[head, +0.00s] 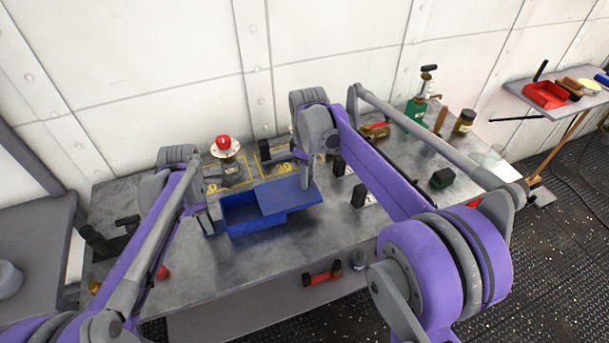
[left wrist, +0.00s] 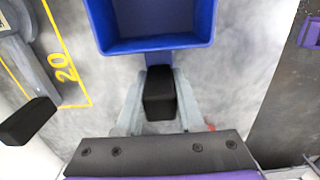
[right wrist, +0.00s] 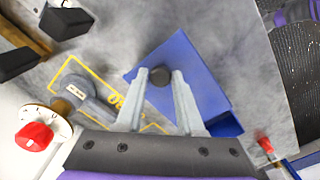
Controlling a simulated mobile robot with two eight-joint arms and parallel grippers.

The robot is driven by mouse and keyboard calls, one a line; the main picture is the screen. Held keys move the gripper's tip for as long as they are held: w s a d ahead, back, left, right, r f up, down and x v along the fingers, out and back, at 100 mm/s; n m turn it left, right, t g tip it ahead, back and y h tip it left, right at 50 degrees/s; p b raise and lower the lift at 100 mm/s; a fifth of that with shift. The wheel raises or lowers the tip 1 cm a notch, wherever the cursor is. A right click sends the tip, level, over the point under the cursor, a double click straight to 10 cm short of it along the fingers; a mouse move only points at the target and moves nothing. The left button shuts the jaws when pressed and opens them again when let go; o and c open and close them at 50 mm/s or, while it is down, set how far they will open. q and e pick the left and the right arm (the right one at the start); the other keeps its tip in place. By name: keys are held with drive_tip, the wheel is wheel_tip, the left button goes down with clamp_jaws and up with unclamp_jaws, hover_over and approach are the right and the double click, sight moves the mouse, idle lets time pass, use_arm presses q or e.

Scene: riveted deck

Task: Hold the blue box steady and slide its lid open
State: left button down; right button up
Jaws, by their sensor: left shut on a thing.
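The blue box (head: 238,211) stands on the grey bench, with part of its hollow inside uncovered. The inside also shows in the left wrist view (left wrist: 156,22). Its flat blue lid (head: 288,194) lies displaced to the right, over the box's right part and past it. My left gripper (left wrist: 160,92) is shut on the black grip block at the box's near end. My right gripper (right wrist: 160,76) reaches down over the lid (right wrist: 190,72), with the lid's dark round knob between its fingertips. I cannot tell whether the fingers press on the knob.
Yellow markings lie on the bench (head: 280,165). Dark blocks (head: 359,195) stand right of the lid. Bottles and jars (head: 464,122) stand at the back right.

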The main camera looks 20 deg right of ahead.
drive_tip(key=o, duration=0.3)
drive_tip(key=shift+o, duration=0.2)
wheel_tip(320, 180, up, 12)
idle(0.4)
use_arm(q)
drive_tip(key=shift+c, duration=2.2)
unclamp_jaws()
